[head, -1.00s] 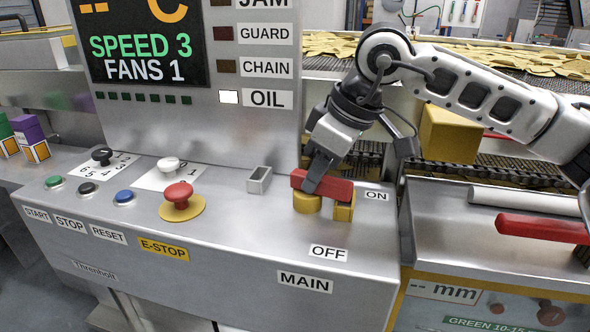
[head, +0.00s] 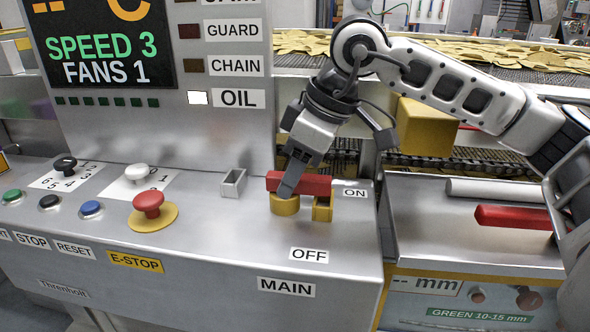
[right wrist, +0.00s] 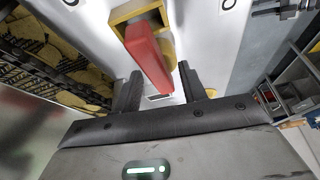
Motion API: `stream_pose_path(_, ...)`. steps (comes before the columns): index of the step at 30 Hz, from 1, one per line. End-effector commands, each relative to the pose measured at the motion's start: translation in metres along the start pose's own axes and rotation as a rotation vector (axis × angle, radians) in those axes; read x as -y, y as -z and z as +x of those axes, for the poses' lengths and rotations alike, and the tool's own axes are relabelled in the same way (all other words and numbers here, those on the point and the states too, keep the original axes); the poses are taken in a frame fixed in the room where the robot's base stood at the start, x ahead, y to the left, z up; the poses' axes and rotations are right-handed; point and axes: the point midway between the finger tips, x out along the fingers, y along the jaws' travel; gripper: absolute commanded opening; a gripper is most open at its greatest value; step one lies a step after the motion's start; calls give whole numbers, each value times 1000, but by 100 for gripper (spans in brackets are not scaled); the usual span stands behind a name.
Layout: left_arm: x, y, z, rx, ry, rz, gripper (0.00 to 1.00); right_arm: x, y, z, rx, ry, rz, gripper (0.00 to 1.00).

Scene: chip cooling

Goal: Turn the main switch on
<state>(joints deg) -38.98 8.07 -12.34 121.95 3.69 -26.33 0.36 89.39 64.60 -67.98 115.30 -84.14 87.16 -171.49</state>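The main switch has a red handle (head: 315,185) on a yellow round base (head: 284,206), with a yellow bracket (head: 322,210) at its right. The handle lies crosswise, its right end towards the ON label (head: 355,193); the OFF label (head: 309,255) is below, nearer the front. My right gripper (head: 290,184) is at the handle, one finger in front of its left part. In the right wrist view, the red handle (right wrist: 148,62) extends between the two spread fingers, with visible gaps beside it. My left gripper is not in view.
A red E-stop button (head: 148,203) and several smaller buttons and knobs stand left on the panel. A small metal holder (head: 233,182) is just left of the switch. Another red handle (head: 515,219) lies on the cabinet at right. The conveyor (head: 480,60) carries chips behind.

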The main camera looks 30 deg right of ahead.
Motion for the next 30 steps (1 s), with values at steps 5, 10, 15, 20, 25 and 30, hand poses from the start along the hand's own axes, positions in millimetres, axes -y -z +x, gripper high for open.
stream_pose_path(5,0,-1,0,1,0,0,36,0,0,-3,-1,0,0,42)
stream_pose_path(10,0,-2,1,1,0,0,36,0,1,-26,-5,-2,-1,42)
stream_pose_path(15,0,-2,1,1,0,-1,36,0,1,-66,-6,-2,0,42)
stream_pose_path(20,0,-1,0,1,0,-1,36,0,1,-106,-5,-1,-1,42)
stream_pose_path(25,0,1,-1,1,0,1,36,0,1,-138,-3,0,-1,42)
stream_pose_path(30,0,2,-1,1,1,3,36,0,0,-156,-1,0,0,42)
